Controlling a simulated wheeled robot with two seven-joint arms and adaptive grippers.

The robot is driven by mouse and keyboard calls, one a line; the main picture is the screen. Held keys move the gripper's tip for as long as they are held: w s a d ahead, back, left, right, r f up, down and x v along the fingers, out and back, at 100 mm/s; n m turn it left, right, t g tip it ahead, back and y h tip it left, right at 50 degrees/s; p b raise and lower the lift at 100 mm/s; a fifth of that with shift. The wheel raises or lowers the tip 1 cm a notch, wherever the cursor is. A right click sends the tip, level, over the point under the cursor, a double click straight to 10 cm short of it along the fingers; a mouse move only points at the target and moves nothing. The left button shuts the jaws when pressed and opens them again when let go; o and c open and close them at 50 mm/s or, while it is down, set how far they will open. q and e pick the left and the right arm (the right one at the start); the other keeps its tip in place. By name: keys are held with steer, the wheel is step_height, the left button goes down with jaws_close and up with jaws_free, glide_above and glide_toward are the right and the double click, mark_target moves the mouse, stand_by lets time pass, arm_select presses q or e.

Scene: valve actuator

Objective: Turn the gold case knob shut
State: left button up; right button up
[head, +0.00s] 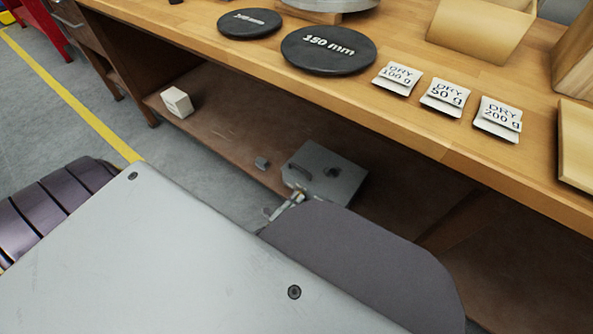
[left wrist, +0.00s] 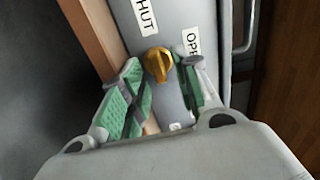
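The gold knob (left wrist: 158,65) shows in the left wrist view on a grey case face (left wrist: 170,18), between a label ending in "HUT" and one starting with "OP". My left gripper (left wrist: 162,78) is open, with green finger pads on either side of the knob near the tips. I cannot tell whether a pad touches it. In the head view a grey box (head: 340,188) sits on the low shelf, with the left gripper (head: 285,206) small at its front edge, mostly hidden by my arm. The right gripper is not in view.
The wooden bench top (head: 440,140) overhangs the shelf (head: 225,125) close above the box. A white block (head: 177,102) and a small grey piece (head: 262,163) lie on the shelf. Black discs (head: 328,50) and DRY packets (head: 447,97) are on top. A silver handle (left wrist: 246,28) runs beside the case labels.

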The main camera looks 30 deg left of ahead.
arm_select(q)
steer(key=shift+s, duration=0.1)
steer(key=s, duration=0.7)
steer(key=shift+s+a, duration=0.15)
steer(key=shift+a, duration=0.15)
steer(key=shift+s, duration=0.15)
stand_by(0.7)
